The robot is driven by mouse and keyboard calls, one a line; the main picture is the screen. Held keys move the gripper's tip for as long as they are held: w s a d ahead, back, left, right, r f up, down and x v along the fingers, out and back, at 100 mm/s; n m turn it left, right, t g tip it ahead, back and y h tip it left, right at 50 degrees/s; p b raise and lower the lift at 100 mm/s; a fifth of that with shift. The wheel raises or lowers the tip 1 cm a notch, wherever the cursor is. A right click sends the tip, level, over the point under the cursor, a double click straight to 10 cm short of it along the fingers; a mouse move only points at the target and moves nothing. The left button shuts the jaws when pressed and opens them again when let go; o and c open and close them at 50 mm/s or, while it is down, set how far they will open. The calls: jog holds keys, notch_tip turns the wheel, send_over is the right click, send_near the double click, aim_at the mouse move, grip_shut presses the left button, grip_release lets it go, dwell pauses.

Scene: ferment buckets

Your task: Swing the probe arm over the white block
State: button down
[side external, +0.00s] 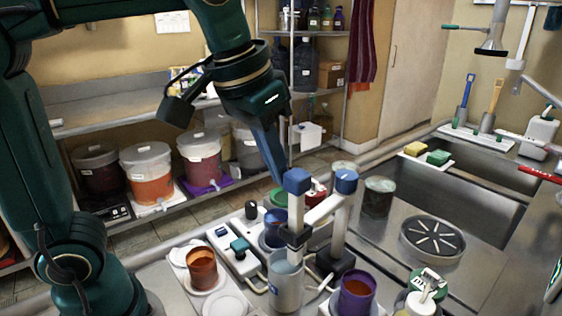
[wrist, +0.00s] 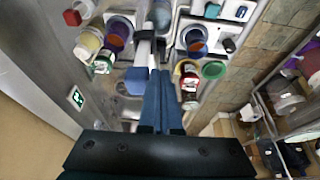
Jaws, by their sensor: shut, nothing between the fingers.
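The probe arm (side external: 322,209) is a white horizontal bar. It runs from an upright post with a blue cap (side external: 346,181) to a vertical probe with another blue cap (side external: 297,181). A dark clamp on the probe sits above a grey-blue cup (side external: 285,284). My gripper (side external: 281,190) points down with its blue fingers shut and empty, close to the probe's cap; contact cannot be told. The wrist view shows the closed fingers (wrist: 156,74) near the probe arm. A white unit (side external: 238,262) with a teal knob lies left of the probe; whether it is the white block is unclear.
An orange cup (side external: 202,268), a purple cup (side external: 357,292) and a dark blue cup (side external: 273,229) crowd the surroundings. A green-lidded jar (side external: 426,284) stands at the front right. A round slotted drain (side external: 432,239) and sink lie right. Buckets (side external: 147,170) stand on the left shelf.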

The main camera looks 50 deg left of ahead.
aim_at(297, 178)
jog(key=shift+d, duration=0.1)
jog(key=shift+w+d, duration=0.1)
jog(key=shift+d, duration=1.55)
jog(key=d, duration=0.1)
jog(key=w+d, duration=0.1)
jog(key=d, duration=0.1)
